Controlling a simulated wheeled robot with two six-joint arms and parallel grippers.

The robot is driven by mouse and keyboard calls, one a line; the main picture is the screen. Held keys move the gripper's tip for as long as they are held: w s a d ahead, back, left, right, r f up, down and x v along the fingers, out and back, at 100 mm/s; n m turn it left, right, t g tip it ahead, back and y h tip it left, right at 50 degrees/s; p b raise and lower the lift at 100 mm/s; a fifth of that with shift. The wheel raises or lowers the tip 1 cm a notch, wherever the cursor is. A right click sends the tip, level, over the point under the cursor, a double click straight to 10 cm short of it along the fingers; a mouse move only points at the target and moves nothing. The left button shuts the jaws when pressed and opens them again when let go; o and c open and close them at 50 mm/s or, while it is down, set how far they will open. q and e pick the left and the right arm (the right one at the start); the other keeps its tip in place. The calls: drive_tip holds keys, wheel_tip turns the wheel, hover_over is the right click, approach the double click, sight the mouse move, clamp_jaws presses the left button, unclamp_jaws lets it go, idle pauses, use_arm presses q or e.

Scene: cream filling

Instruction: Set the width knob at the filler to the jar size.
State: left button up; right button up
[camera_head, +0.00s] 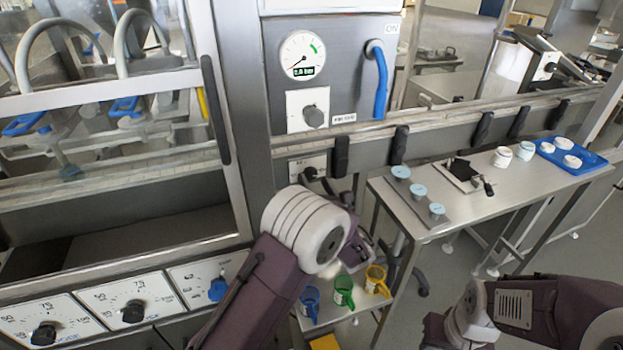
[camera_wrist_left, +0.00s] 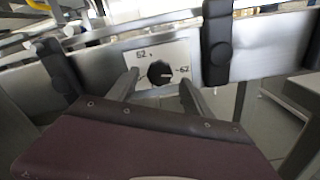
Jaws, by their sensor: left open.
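The width knob (camera_wrist_left: 159,72) is a round black knob on a white plate marked 62 and 67, on the grey rail in the left wrist view. A pale mark on it seems to point right, towards 67, but it is small. In the head view its plate (camera_head: 303,170) shows partly above my left arm. My left gripper (camera_wrist_left: 158,80) is open, with one finger on each side of the knob; I cannot tell whether they touch it. In the head view the left fingers are mostly hidden behind the wrist. White jars (camera_head: 503,157) stand on the side table. My right arm shows at the lower right, without its fingers.
Black clamps (camera_head: 342,156) stand on the rail close beside the knob plate. Above are another knob (camera_head: 314,117), a gauge (camera_head: 303,56) and a blue handle (camera_head: 379,80). The side table (camera_head: 470,208) holds a blue tray (camera_head: 590,158). Coloured jugs (camera_head: 343,291) stand below.

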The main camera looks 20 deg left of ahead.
sight(310, 173)
use_arm(q)
drive_tip(key=shift+x, duration=1.4)
drive_tip(key=shift+r, duration=0.1)
clamp_jaws()
drive_tip(key=shift+f+n+b, duration=0.2)
drive_tip(key=shift+n+b, duration=0.6)
drive_tip(key=shift+b, duration=0.25)
drive_tip(key=n+b, duration=0.6)
drive_tip(key=b, duration=0.1)
drive_tip(key=n+b, duration=0.3)
drive_tip(key=b, duration=0.1)
drive_tip(key=shift+f, duration=0.25)
drive_tip(key=n+b, duration=1)
drive_tip(key=b, duration=0.4)
drive_tip(key=shift+r+n, duration=0.15)
drive_tip(key=shift+n, duration=0.15)
drive_tip(key=shift+r+n+b, duration=0.2)
drive_tip(key=shift+n+b, duration=1.1)
